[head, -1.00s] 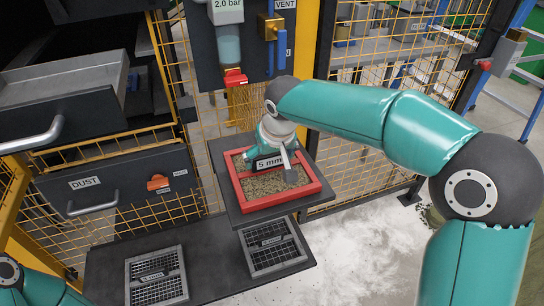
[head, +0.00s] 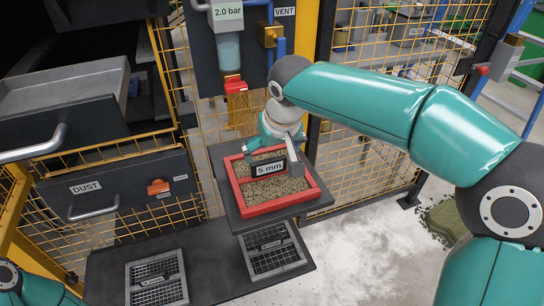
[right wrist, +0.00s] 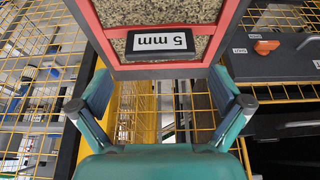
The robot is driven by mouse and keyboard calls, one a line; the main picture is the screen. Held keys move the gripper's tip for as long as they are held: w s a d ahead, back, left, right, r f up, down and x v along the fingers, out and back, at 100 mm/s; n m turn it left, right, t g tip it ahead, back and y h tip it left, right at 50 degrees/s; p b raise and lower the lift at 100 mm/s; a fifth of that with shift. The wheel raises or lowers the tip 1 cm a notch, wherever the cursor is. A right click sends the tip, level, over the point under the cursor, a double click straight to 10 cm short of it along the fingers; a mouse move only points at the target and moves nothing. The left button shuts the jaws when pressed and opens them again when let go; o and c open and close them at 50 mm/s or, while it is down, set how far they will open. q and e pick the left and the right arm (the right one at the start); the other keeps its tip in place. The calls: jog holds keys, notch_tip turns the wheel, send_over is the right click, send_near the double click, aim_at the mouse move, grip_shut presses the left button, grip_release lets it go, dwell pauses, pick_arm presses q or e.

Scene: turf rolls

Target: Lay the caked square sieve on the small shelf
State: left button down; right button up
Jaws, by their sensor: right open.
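The caked square sieve (head: 309,178) has a red frame filled with brown grains and a black "5 mm" tag. It lies flat on the small dark shelf (head: 232,213), inside the shelf's edges. My right gripper (head: 275,153) is over the sieve's far side and hides part of it. In the right wrist view its fingers (right wrist: 158,85) are spread apart with nothing between them. The sieve (right wrist: 155,70) is just beyond the fingertips there, its tag upside down. My left gripper is not in view.
Two grey mesh sieves (head: 157,277) (head: 271,249) lie on a lower dark bench (head: 215,270). A drawer marked DUST (head: 125,190) is at left. A panel with an air gauge (head: 229,12) and red valve (head: 235,86) stands behind. Yellow mesh fencing (head: 360,160) surrounds the area.

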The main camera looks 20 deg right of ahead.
jog(key=v, duration=0.6)
jog(key=shift+p, duration=0.4)
jog(key=shift+s+f, duration=0.1)
jog(key=shift+s, duration=0.05)
